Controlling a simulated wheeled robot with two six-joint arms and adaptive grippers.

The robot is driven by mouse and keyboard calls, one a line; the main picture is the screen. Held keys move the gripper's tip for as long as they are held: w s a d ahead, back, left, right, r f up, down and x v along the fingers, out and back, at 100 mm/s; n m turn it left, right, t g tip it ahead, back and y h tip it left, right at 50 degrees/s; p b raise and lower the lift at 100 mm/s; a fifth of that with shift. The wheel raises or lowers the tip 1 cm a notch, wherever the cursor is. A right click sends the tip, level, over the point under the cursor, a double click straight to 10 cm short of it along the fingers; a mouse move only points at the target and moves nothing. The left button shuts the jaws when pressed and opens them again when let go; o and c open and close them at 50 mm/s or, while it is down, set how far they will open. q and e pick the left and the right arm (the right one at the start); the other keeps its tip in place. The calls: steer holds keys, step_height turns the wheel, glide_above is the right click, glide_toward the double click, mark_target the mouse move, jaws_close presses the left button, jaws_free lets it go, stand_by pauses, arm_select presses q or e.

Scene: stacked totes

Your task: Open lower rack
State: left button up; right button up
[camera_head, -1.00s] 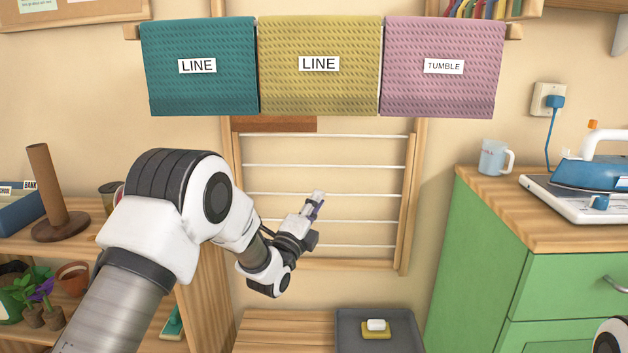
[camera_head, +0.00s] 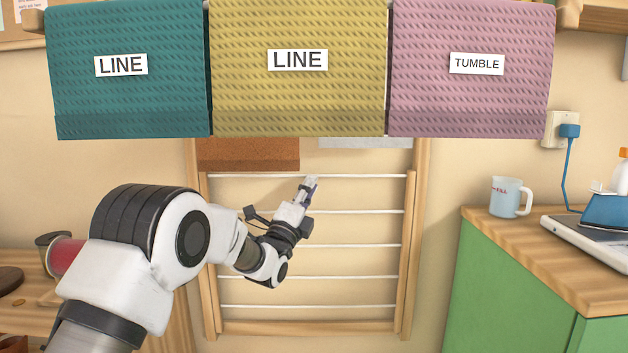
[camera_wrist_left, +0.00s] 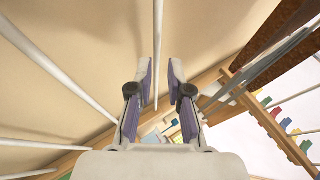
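The lower rack (camera_head: 411,250) is a wooden frame with several white horizontal rods, standing upright close to the wall below the hanging towels. My left gripper (camera_head: 312,181) is in front of its upper middle, its fingertips overlapping the top rod (camera_head: 365,176) in the head view. In the left wrist view the left gripper (camera_wrist_left: 160,66) has its two purple-padded fingers apart. A white rod (camera_wrist_left: 158,30) runs into the gap between the fingertips; I cannot tell whether they touch it. My right gripper is out of view.
Teal (camera_head: 125,85), yellow (camera_head: 300,95) and pink (camera_head: 470,95) towels hang above the rack. A green cabinet (camera_head: 500,290) with a mug (camera_head: 508,197) and an iron (camera_head: 610,212) stands at right. A wooden shelf (camera_head: 100,310) is at left.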

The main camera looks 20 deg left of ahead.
arm_select(q)
steer(key=x, duration=0.3)
steer(key=shift+w, duration=0.25)
steer(key=shift+f, duration=0.1)
jaws_close()
steer(key=shift+f, duration=0.1)
